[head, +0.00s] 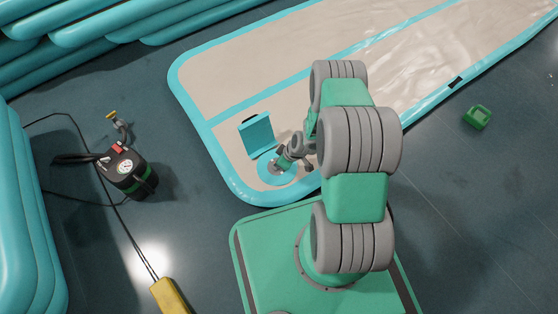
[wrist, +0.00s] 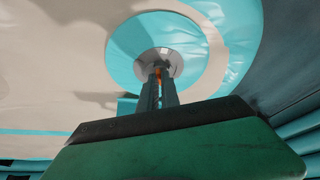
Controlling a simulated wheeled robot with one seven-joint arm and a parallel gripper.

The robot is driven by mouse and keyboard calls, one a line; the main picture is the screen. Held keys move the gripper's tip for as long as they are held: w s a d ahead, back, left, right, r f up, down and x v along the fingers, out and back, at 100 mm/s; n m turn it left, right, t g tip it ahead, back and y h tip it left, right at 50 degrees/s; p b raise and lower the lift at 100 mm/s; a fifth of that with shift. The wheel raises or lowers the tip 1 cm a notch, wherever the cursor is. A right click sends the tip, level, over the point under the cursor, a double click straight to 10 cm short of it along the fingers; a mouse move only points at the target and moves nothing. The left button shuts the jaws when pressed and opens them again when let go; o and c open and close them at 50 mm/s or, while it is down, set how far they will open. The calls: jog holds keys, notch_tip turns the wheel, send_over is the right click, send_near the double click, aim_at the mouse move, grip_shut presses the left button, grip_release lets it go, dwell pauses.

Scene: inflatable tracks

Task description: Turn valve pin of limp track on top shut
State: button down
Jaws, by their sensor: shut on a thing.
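The limp track (head: 270,50) is a beige mat with a turquoise border, lying flat on the floor with wrinkles at its far right. A round turquoise patch (head: 268,176) sits near its front corner and also shows in the wrist view (wrist: 128,42). In the wrist view a grey valve ring (wrist: 145,65) sits in the patch, with an orange valve pin (wrist: 158,71) at its middle. My gripper (wrist: 160,80) is shut on the pin, its fingers pointing into the valve. The fingers hide most of the pin, so its turn position cannot be told.
A turquoise flap (head: 256,136) stands up beside the patch. A black pump (head: 128,170) with hose and cable is on the floor at left. A yellow object (head: 170,296) lies at the front, a green block (head: 477,117) at right.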

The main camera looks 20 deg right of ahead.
jog(key=m, duration=0.1)
jog(key=m+h, duration=0.1)
jog(key=m, duration=0.3)
jog(key=shift+s+a+t+h+p, duration=0.15)
jog(key=shift+s+t+h+p, duration=0.1)
jog(key=shift+t+h+p, duration=0.15)
jog(key=shift+f, duration=0.1)
jog(key=c, duration=1.6)
grip_release()
jog(key=shift+w, duration=0.1)
jog(key=p+v, duration=0.4)
jog(key=v, duration=0.4)
jog(key=shift+a, duration=0.1)
